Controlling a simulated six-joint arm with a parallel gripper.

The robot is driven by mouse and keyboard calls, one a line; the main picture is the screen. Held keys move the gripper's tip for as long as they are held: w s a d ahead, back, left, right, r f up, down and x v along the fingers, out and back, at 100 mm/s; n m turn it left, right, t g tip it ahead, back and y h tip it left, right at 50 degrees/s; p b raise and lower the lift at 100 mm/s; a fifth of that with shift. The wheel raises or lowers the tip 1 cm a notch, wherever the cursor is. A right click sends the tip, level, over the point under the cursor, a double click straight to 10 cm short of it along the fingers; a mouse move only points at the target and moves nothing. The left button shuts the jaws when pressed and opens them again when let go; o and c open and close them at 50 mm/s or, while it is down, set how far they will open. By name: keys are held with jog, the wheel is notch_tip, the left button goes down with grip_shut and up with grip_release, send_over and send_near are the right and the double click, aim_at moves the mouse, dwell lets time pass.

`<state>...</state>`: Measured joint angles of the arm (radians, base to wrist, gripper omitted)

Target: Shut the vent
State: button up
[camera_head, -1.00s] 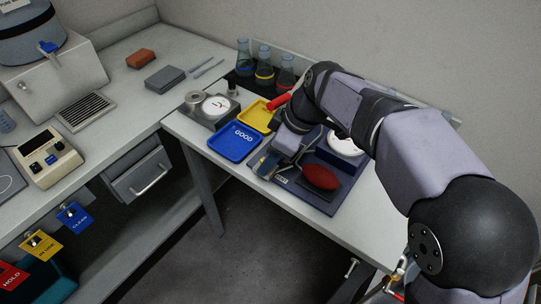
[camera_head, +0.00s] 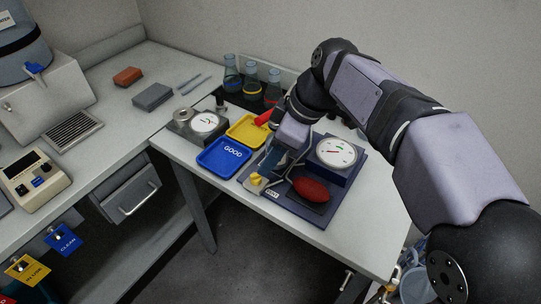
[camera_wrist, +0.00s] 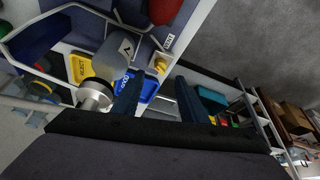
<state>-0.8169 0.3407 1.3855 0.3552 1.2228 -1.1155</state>
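A small yellow knob (camera_head: 256,182) sits at the front left corner of a dark blue base, beside a small label (camera_head: 271,192). In the wrist view the knob (camera_wrist: 160,64) shows past the gap between my fingers, next to a label that appears to read VENT (camera_wrist: 168,42). My gripper (camera_head: 272,163) hangs just behind and above the knob in the head view. In the wrist view its two dark blue fingers (camera_wrist: 157,92) are apart with nothing between them. I see no contact with the knob. The knob's exact setting cannot be told.
The blue base (camera_head: 310,214) also carries a red bulb (camera_head: 311,189) and a white dial gauge (camera_head: 337,153). Left of it lie a blue GOOD tray (camera_head: 222,158) and a yellow tray (camera_head: 249,129). Several flasks (camera_head: 252,79) stand behind. The bench front (camera_head: 340,240) is clear.

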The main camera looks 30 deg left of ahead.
jog(key=w+d+r+m+g+h+p, duration=0.1)
jog(key=w+d+r+m+g+p, duration=0.35)
jog(key=p, duration=1.35)
jog(key=m+t+y+p, duration=0.3)
jog(key=m+y, duration=0.2)
jog(key=m, duration=2.5)
send_near(259, 177)
jog(key=shift+s+a+f+m, duration=0.2)
jog(key=shift+f+m, duration=0.1)
jog(key=shift+m, duration=0.55)
jog(key=shift+p+x, duration=0.95)
jog(key=shift+x, duration=2.75)
